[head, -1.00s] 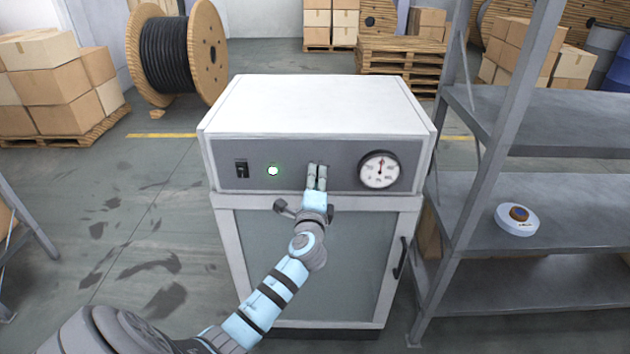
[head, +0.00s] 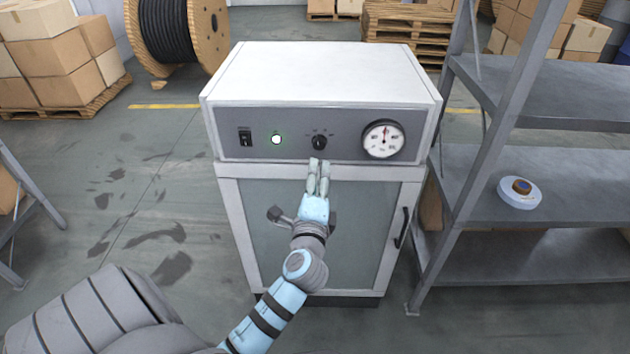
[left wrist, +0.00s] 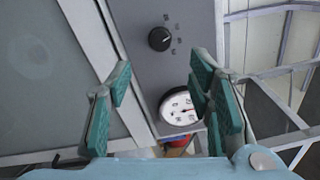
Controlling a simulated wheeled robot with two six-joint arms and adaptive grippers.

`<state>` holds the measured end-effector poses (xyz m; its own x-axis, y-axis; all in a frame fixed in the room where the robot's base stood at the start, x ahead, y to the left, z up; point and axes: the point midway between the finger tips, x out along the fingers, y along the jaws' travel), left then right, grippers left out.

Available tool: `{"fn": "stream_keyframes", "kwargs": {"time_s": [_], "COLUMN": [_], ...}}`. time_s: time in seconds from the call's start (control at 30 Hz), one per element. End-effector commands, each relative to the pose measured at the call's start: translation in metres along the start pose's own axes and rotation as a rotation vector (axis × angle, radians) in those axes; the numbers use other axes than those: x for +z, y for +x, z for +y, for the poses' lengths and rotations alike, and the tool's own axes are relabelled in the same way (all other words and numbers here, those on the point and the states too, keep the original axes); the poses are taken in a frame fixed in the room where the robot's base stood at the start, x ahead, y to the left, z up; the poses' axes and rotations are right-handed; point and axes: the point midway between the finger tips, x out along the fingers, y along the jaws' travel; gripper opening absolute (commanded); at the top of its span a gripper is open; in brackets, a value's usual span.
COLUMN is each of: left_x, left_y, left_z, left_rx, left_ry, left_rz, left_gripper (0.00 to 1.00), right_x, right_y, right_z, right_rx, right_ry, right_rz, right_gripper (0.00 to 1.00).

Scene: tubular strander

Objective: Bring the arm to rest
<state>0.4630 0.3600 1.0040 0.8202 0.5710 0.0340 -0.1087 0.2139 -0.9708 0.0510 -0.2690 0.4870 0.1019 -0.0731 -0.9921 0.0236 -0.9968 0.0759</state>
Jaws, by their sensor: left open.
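My left arm reaches from the lower left toward a white cabinet (head: 325,75) in the head view. My left gripper (head: 318,170) is open and empty, just below the black knob (head: 319,142) on the grey control panel. In the left wrist view, the two green-padded fingers of the left gripper (left wrist: 160,105) stand apart with nothing between them that they hold. The knob (left wrist: 159,39) shows beyond the fingertips, clear of them. My right gripper is not in view.
A metal shelf rack (head: 545,165) stands at right, holding a small round device (head: 520,192). Boxes (head: 60,60) and a cable spool (head: 175,35) stand behind at left.

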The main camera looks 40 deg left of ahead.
Motion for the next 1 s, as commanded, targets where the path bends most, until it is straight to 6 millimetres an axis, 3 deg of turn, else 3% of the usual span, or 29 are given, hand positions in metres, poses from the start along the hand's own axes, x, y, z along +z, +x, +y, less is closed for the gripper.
{"fn": "stream_keyframes", "kwargs": {"time_s": [0.13, 0.6, 0.7, 0.77, 0.83, 0.93, 1.0], "left_x": [0.0, 0.0, -0.011, -0.03, -0.057, -0.089, -0.099], "left_y": [-0.01, -0.009, -0.009, -0.008, -0.011, -0.037, -0.07], "left_z": [-0.001, -0.001, 0.002, 0.029, 0.08, 0.18, 0.253], "left_rx": [-0.001, -0.001, 0.001, 0.065, 0.192, 0.454, 0.65], "left_ry": [0.0, -0.004, -0.127, -0.224, -0.351, -0.548, -0.681], "left_rz": [0.0, 0.0, 0.046, 0.107, 0.176, 0.225, 0.203], "left_gripper": [0.47, 0.47, 0.47, 0.47, 0.47, 0.47, 0.47], "right_x": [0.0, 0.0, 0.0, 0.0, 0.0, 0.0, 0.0], "right_y": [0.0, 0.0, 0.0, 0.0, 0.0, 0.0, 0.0], "right_z": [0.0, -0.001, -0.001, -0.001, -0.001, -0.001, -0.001], "right_rx": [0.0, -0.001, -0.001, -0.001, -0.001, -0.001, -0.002], "right_ry": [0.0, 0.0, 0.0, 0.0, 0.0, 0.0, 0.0], "right_rz": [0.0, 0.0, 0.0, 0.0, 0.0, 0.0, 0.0], "right_gripper": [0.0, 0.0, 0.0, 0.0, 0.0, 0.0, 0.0]}}
